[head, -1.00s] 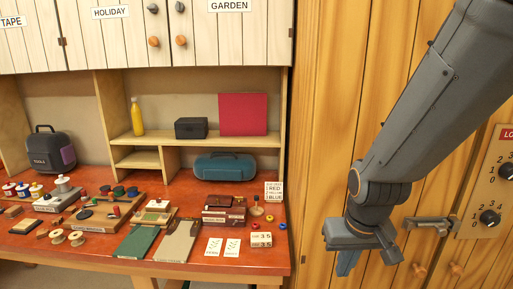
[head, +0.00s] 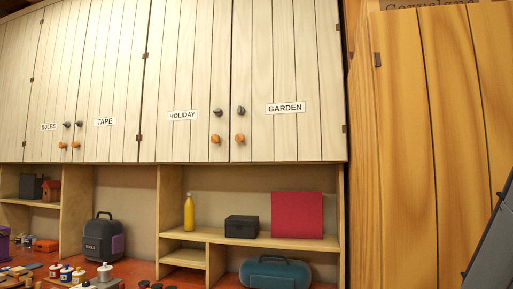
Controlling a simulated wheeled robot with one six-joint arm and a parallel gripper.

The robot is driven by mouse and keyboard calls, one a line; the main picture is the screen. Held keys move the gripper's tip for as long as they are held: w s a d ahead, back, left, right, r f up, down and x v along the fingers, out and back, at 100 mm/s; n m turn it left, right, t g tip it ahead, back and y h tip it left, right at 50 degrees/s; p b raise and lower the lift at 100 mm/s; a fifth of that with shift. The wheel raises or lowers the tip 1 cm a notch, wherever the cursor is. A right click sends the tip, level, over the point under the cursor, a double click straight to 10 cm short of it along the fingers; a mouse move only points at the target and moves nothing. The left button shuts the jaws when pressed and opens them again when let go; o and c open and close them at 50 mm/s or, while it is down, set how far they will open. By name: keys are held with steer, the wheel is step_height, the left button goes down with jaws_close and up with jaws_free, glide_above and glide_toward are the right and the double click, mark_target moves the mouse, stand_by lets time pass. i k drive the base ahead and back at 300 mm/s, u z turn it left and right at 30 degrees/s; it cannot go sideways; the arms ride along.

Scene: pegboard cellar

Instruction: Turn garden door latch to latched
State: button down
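The garden door (head: 288,75) is a pale plank cupboard door at the right end of the upper row, with a GARDEN label (head: 285,108). Near its lower left edge are a dark grey knob-like latch (head: 241,111) and, below it, an orange round knob (head: 240,138). The dark piece looks tilted, but it is too small to tell its exact setting. The door looks shut. My gripper is out of view; only part of my arm shows at the lower right edge.
The holiday door (head: 185,90) adjoins on the left with its own dark and orange knobs. Below are a shelf (head: 270,241) with a yellow bottle (head: 189,212), a black box (head: 241,227) and a red panel (head: 297,214). A wooden cabinet (head: 420,150) stands at right.

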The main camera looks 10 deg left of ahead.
mark_target(242, 110)
steer(key=u, duration=2.8)
steer(key=i, duration=2.5)
steer(key=z, duration=1.65)
